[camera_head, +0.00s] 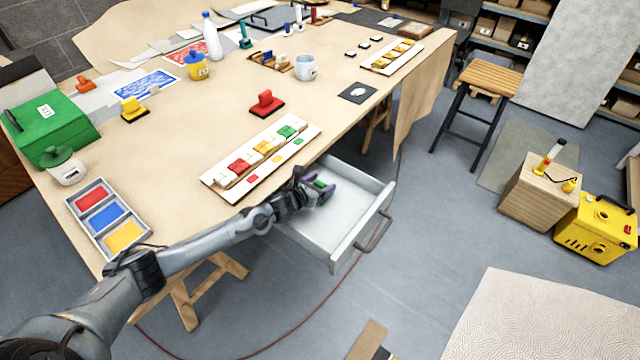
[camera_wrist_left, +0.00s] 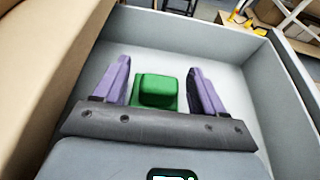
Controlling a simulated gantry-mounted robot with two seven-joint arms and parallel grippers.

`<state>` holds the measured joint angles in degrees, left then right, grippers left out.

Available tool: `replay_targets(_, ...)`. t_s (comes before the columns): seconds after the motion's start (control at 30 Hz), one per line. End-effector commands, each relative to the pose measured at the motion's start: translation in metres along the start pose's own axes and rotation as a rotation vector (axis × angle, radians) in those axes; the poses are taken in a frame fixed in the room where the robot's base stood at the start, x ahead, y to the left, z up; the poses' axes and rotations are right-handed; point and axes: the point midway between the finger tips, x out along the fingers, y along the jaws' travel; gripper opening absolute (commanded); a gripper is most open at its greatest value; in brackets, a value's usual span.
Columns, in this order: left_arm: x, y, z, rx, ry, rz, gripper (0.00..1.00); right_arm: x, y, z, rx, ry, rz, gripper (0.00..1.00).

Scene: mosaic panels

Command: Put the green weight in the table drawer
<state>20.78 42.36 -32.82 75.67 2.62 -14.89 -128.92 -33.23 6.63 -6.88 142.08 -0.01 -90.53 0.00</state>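The green weight (camera_wrist_left: 157,90) shows in the left wrist view as a green block with a raised grip, in the open table drawer (camera_wrist_left: 235,85). It appears to rest on the drawer floor. My left gripper (camera_head: 319,184) reaches into the drawer (camera_head: 350,222) from the left. Its purple fingers are open, one on each side of the weight, with gaps visible on both sides in the left wrist view (camera_wrist_left: 160,68). In the head view the weight is mostly hidden by the fingers. My right gripper is not in view.
A panel strip with coloured blocks (camera_head: 229,193) lies along the table edge above the drawer. A red weight (camera_head: 266,104) and a yellow weight (camera_head: 134,109) stand on the table. The drawer handle (camera_head: 376,232) faces right.

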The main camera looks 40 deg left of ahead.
Motion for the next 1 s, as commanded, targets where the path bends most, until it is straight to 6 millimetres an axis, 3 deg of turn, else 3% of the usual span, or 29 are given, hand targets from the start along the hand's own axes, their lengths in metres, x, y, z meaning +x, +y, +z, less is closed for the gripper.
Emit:
replay_targets(0.47,-0.009,0.001,0.004,0.002,0.000,0.000,0.72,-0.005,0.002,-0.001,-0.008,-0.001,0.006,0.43)
replay_targets(1.0,-0.099,0.000,0.003,0.003,0.003,-0.001,0.72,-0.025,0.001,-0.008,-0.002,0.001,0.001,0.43)
